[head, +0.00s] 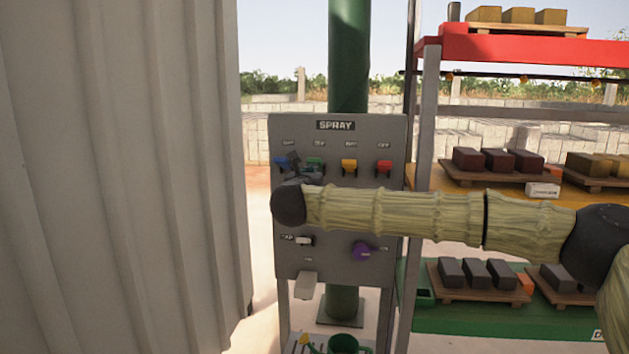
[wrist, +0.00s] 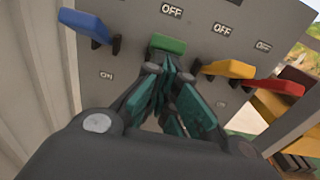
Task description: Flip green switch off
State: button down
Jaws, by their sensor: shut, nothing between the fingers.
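The green switch (head: 315,160) is the second lever from the left in the top row of the grey SPRAY panel (head: 337,268). In the wrist view the green switch (wrist: 168,44) shows as a flat lever with an OFF label above it. My gripper (wrist: 169,68) is shut and empty, its fingertips right at the lower edge of the green lever. I cannot tell whether they touch. In the head view my gripper (head: 311,172) is small and dark at the green switch, and my arm covers the panel's middle.
A blue lever (wrist: 84,24) is left of the green one; yellow (wrist: 228,68) and red (wrist: 275,85) levers are to the right. A purple knob (head: 362,251) and a white switch (head: 304,240) sit lower. A corrugated wall (head: 120,180) stands left, a brick rack (head: 432,150) right.

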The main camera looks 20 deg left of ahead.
jog(key=shift+w+d+r, duration=0.1)
jog(key=shift+r, duration=0.25)
notch_tip(320, 180, down, 4)
jog(key=s+f+b, duration=0.1)
jog(key=s+b, duration=0.1)
jog(key=b, duration=0.2)
jog(key=s+d+r, duration=0.1)
jog(key=s+r, duration=0.2)
jog(key=s, duration=0.6)
jog(key=shift+s+d+r, duration=0.2)
jog(key=shift+s+d, duration=0.1)
jog(key=shift+d, duration=0.1)
jog(key=shift+f, duration=0.1)
